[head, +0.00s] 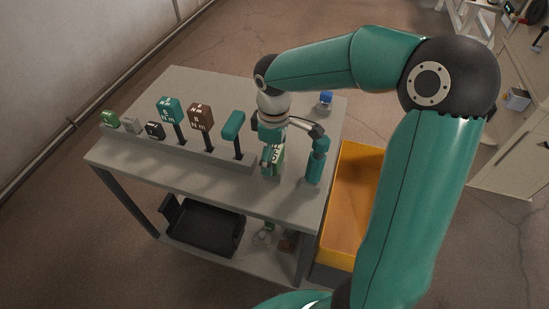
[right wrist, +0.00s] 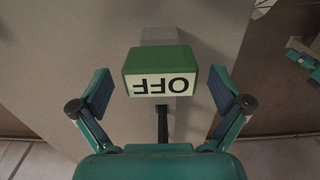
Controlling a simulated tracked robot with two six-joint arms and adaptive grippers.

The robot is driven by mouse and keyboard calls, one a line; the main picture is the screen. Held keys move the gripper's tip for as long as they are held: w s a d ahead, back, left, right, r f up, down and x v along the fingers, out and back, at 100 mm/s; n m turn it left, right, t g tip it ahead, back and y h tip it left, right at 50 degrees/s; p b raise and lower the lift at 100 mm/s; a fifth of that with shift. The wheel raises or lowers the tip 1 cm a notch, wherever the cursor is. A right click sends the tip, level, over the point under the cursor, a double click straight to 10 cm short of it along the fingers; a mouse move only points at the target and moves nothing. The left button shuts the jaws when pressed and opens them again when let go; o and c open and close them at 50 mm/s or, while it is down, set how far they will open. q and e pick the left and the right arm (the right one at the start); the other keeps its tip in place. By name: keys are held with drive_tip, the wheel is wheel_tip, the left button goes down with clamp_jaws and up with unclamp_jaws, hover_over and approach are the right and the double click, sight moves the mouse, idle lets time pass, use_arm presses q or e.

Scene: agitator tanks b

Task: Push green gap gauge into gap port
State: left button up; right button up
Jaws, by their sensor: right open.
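A green block with a white face lettered OFF (right wrist: 160,72) stands ahead of my right gripper (right wrist: 160,88) in the right wrist view, between its spread fingers with a gap on each side. A dark stem shows below it. My right gripper (head: 294,150) is open at the right end of the rail in the head view, partly hiding a green and white block (head: 277,156). Another small green block (head: 110,118) sits at the rail's far left end. I cannot tell which green piece is the gap gauge, and no gap port is clearly recognisable. My left gripper is out of view.
The grey rail (head: 188,143) on the table (head: 200,83) carries grey, black, teal and brown blocks, several on stems. A blue-capped item (head: 326,98) stands at the back right. An orange bin (head: 350,200) is beside the table. A black tray (head: 205,228) sits below.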

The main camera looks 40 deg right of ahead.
drive_tip(key=c, duration=1.3)
drive_tip(key=shift+r, duration=0.15)
drive_tip(key=shift+c, duration=0.2)
wheel_tip(320, 180, up, 20)
drive_tip(key=p, duration=0.2)
drive_tip(key=shift+p, duration=0.3)
